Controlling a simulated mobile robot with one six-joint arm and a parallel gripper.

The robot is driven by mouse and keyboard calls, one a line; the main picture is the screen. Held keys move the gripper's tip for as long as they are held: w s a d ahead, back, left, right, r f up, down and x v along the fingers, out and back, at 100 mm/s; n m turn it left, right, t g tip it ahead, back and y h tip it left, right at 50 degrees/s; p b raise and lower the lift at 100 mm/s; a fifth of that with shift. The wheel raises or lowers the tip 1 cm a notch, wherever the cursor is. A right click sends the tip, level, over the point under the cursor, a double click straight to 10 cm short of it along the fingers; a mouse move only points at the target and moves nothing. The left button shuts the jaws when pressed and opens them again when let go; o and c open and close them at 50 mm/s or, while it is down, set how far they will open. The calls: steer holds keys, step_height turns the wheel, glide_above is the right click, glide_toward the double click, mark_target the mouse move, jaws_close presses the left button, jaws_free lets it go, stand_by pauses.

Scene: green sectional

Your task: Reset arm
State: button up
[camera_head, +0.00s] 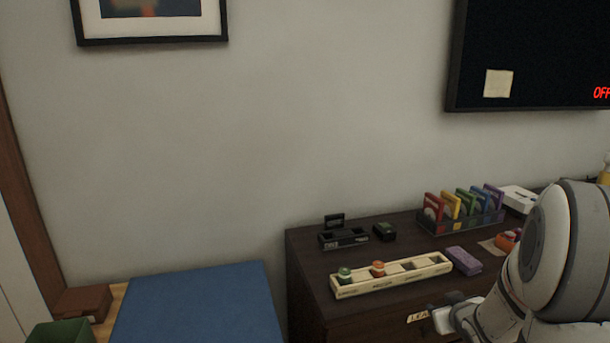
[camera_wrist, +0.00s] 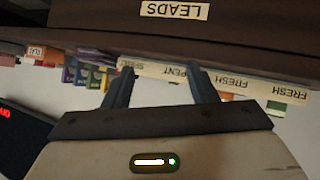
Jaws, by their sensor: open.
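My gripper (camera_wrist: 160,82) shows in the wrist view with its two dark fingers apart and nothing between them. In the head view my pale arm comes in from the right, and the gripper end (camera_head: 446,318) is in front of the dark dresser, close to a drawer label. The wrist view appears upside down and shows a "LEADS" label (camera_wrist: 174,10) on a dark drawer front. I cannot tell whether the fingers touch the dresser.
On the dresser (camera_head: 310,268) are a cream slotted tray (camera_head: 391,282) with two small round-topped items, a purple block (camera_head: 464,260), a rack of colored cases (camera_head: 462,218) and a black holder (camera_head: 343,239). A blue surface (camera_head: 198,305) is at left. A screen (camera_head: 535,55) hangs above.

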steer(key=s+a+r+m+g+h+p, duration=0.15)
steer(key=s+a+r+p, duration=0.25)
steer(key=r, duration=0.4)
steer(key=s+a+r+m+g+y+p, duration=0.1)
steer(key=s+a+r+g+p, duration=0.3)
steer(key=r, duration=0.3)
steer(key=s+a+r+g+y+p, duration=0.1)
steer(key=s+a+r+p, duration=0.2)
steer(key=s, duration=0.4)
steer(key=s+a+r+g+y+p, duration=0.1)
steer(key=s+a+r+g+p, duration=0.1)
steer(key=s+a+r+p, duration=0.2)
steer(key=s+a+r, duration=0.2)
steer(key=s+a, duration=0.1)
steer(key=shift+s, duration=0.4)
steer(key=shift+a+r+g, duration=0.1)
steer(key=shift+g, duration=0.15)
